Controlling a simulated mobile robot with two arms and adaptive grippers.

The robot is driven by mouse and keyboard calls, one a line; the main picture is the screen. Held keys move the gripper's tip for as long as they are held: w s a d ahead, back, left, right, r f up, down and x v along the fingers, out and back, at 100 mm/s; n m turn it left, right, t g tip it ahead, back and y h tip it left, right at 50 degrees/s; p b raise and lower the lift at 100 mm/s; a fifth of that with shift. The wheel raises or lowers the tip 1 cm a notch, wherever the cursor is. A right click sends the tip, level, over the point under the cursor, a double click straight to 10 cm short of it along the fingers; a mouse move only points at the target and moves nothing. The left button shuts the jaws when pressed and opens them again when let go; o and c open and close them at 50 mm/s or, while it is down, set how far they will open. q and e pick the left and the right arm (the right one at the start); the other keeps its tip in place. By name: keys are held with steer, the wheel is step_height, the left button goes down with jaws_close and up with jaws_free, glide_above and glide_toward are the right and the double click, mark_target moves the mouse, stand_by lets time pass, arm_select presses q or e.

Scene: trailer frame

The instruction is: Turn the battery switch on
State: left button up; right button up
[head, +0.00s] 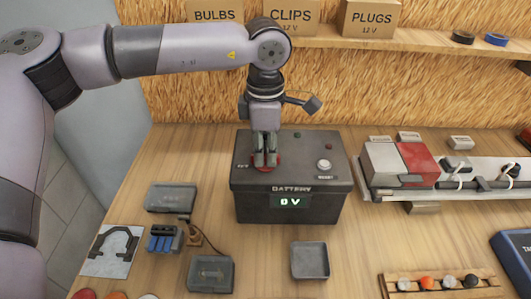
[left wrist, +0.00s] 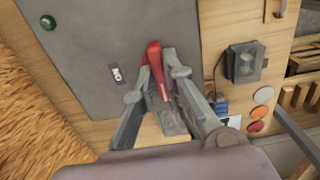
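The grey battery box (head: 290,214) stands on the bench, and its front display (head: 290,202) reads 0 V. The red battery switch (head: 278,163) is on the left of its top, mostly hidden by my left gripper (head: 265,160) in the head view. In the left wrist view the red switch handle (left wrist: 155,62) lies between the two fingertips of my left gripper (left wrist: 158,75). The fingers look closed on it. My right gripper is not in view.
The box top also has a green button (head: 297,135) and a white reset button (head: 324,165). Small grey trays (head: 310,260) and a blue connector (head: 162,240) lie in front. A red and white light unit (head: 400,165) stands to the right. A shelf with cartons (head: 369,18) is behind.

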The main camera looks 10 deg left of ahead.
arm_select(q)
jaws_close()
steer(key=m, duration=0.3)
steer(key=shift+f, duration=0.1)
steer(key=shift+m, duration=1.1)
steer(key=m+b, duration=0.1)
steer(key=m, duration=0.3)
steer(key=shift+m, duration=0.6)
